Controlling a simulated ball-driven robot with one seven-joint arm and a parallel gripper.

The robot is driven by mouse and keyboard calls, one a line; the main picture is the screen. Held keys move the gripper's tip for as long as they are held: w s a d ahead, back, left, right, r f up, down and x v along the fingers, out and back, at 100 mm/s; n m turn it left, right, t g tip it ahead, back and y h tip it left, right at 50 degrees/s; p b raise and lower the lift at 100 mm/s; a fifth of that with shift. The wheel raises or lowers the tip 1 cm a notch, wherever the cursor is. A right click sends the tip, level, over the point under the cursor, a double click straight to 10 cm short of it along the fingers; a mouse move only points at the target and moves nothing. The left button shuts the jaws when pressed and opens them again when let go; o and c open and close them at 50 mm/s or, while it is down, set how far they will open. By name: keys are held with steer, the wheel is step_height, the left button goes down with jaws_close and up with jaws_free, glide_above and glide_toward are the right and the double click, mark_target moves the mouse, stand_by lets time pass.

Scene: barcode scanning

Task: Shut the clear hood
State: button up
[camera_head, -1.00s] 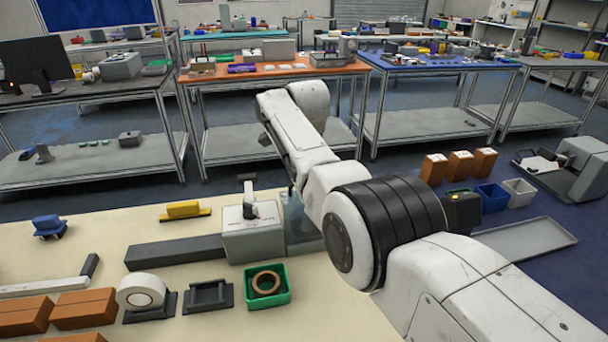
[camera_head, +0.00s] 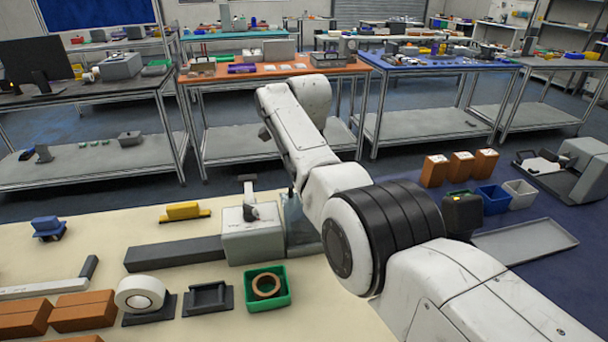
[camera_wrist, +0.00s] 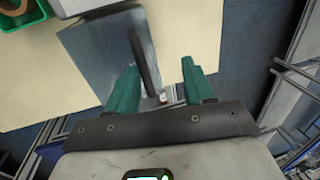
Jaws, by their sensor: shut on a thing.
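The clear hood (camera_head: 296,222) is a see-through, bluish panel at the right side of the grey machine (camera_head: 252,236); my arm partly hides it. In the wrist view the hood (camera_wrist: 95,48) is a greyish clear sheet below my gripper, with a dark bar-like handle (camera_wrist: 143,58) along it. My gripper (camera_wrist: 160,88) has green fingers on both sides of the handle's near end, and it is shut on the handle. In the head view my gripper cannot be made out behind my arm. How far the hood is tilted is hard to tell.
A green tray (camera_head: 286,293) with a brown ring stands in front of the machine. A white roll (camera_head: 140,293) on a dark stand and orange boxes (camera_head: 82,311) are at the front left. A dark conveyor (camera_head: 175,253) runs left from the machine. A grey tray (camera_head: 525,240) lies to the right.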

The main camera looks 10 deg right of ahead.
step_height(320, 180, up, 9)
steer(key=s+b, duration=0.1)
steer(key=shift+s+r, duration=0.2)
steer(key=shift+s, duration=0.2)
steer(key=shift+f, duration=0.1)
